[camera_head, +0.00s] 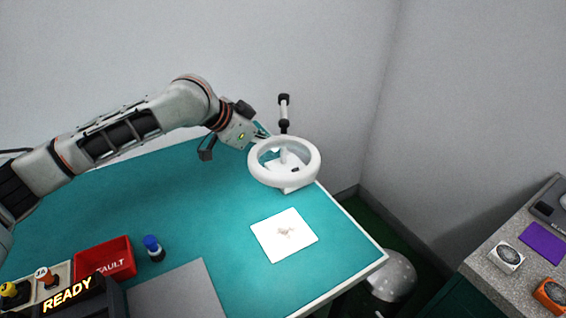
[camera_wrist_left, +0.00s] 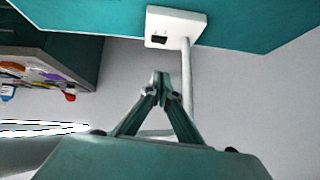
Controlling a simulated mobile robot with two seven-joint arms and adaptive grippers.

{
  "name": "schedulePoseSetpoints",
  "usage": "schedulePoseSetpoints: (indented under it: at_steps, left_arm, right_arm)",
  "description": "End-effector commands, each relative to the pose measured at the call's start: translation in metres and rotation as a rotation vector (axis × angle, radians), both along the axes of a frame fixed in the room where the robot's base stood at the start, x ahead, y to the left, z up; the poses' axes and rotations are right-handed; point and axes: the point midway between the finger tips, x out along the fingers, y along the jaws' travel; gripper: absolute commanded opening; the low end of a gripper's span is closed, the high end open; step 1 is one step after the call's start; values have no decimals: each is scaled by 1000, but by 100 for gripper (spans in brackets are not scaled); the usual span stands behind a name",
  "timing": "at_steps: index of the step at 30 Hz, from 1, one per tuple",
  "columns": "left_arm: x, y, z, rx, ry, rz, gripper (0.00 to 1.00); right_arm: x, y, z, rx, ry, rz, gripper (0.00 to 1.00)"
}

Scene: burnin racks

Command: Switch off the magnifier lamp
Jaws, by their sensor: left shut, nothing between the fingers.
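The magnifier lamp (camera_head: 259,176) stands at the back right corner of the teal table, its white ring over its base. In the left wrist view its white base (camera_wrist_left: 178,22) carries a small dark switch (camera_wrist_left: 159,39), and its pale post (camera_wrist_left: 188,80) rises from it. A very bright white rim (camera_wrist_left: 40,128) shows at the left; I cannot tell surely if the lamp is lit. My left gripper (camera_head: 266,135) is behind the ring's left side. In the wrist view its fingertips (camera_wrist_left: 161,78) are together and empty, beside the post and apart from the switch. My right gripper is out of view.
A white sheet (camera_head: 268,247) lies in front of the lamp. A red bin (camera_head: 100,262), a blue-capped bottle (camera_head: 154,248) and a grey plate (camera_head: 180,292) are at the front left. Walls stand close behind. A grey counter (camera_head: 490,285) is at the right.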

Motion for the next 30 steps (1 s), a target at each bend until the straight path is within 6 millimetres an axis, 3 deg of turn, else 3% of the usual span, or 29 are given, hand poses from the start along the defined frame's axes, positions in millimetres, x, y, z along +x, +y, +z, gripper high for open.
schedulePoseSetpoints:
  at_steps: [17, 30]
  left_arm:
    - [1, -7, -6, -3, 3, -2, 0]
    - [38, -50, -62, -1, 4, -1, 0]
  right_arm:
    - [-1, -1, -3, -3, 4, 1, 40]
    - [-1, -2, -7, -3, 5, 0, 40]
